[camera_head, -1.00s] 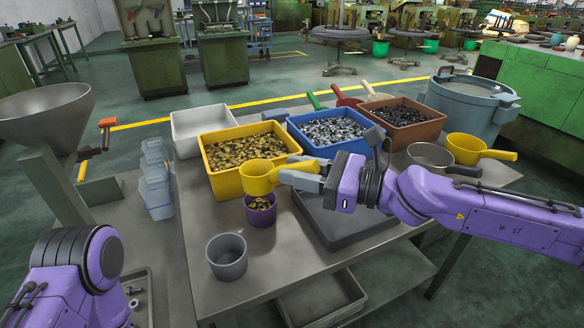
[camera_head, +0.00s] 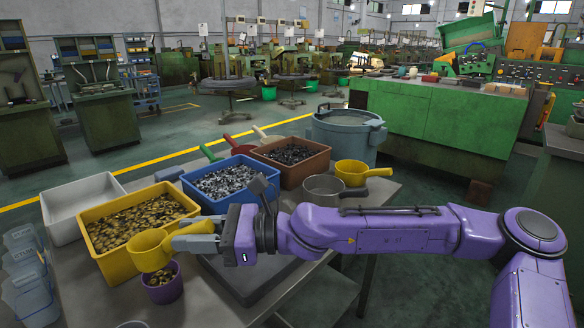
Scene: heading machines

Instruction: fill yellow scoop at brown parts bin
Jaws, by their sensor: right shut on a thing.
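My right gripper (camera_head: 188,236) is shut on the handle of a yellow scoop (camera_head: 149,250). The scoop is over or just behind a purple cup (camera_head: 163,285) that holds some brassy parts, in front of the yellow bin. The inside of the scoop is hard to make out. The brown parts bin (camera_head: 291,160) stands at the back right of the table, filled with dark parts, apart from the scoop. A second yellow scoop (camera_head: 358,172) lies at the table's right end. My left gripper is not in view.
A yellow bin (camera_head: 112,263) of brassy parts, a blue bin (camera_head: 226,186) of silvery parts and a white empty bin (camera_head: 69,207) stand along the table. A steel pan (camera_head: 323,189) and a large blue-grey pot (camera_head: 347,135) are at the right. A dark tray (camera_head: 250,284) lies under my arm.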

